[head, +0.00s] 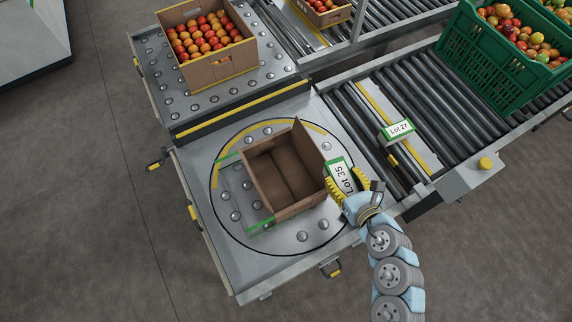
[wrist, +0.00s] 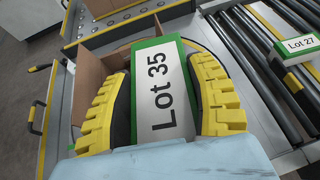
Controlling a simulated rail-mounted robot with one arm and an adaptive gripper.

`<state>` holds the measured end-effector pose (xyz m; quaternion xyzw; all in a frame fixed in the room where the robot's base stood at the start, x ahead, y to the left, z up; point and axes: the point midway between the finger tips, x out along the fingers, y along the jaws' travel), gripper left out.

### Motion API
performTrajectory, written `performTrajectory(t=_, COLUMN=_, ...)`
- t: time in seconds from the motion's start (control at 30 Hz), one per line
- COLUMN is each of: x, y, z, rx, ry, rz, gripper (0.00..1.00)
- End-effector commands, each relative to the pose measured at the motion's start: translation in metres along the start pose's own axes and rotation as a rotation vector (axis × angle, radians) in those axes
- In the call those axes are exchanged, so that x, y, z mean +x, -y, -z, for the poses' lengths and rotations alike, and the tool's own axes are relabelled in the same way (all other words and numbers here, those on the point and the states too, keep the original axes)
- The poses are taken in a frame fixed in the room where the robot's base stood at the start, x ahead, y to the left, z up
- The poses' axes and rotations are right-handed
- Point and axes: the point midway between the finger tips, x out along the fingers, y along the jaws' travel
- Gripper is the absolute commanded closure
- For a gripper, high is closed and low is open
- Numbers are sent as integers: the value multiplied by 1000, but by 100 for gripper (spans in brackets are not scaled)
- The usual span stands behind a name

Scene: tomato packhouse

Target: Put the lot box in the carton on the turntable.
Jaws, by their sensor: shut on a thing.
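The lot box (head: 339,177) is white and green and reads "Lot 35". My gripper (head: 347,185) is shut on it, with a yellow finger on either side. In the wrist view the lot box (wrist: 163,92) sits between the two fingers of my gripper (wrist: 165,105). The open brown carton (head: 269,194) stands empty on the round turntable (head: 235,225); one flap stands up on its right side. The lot box is just right of the carton, outside its opening. In the wrist view the carton (wrist: 103,68) lies behind the lot box and is partly hidden.
A second box, "Lot 27" (head: 398,131), is on the roller conveyor (head: 400,95) at the right. A green crate (head: 490,65) of tomatoes stands at the upper right. A full tomato carton (head: 222,66) stands on the ball table behind. A yellow-edged divider (head: 243,108) lies between.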

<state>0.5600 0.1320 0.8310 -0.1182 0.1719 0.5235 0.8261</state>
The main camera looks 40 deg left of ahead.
Motion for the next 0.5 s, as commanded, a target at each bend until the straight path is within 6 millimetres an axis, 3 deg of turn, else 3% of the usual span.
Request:
performTrajectory(t=0.03, x=14, y=-23, z=16, rx=-7, ry=1, rz=-27, gripper=82)
performTrajectory(t=0.23, x=42, y=-87, z=38, rx=-27, ry=14, rz=-95, gripper=82)
performTrajectory(t=0.33, x=49, y=-106, z=42, rx=-34, ry=24, rz=-113, gripper=82)
performTrajectory(t=0.5, x=55, y=-121, z=45, rx=-37, ry=29, rz=-129, gripper=82)
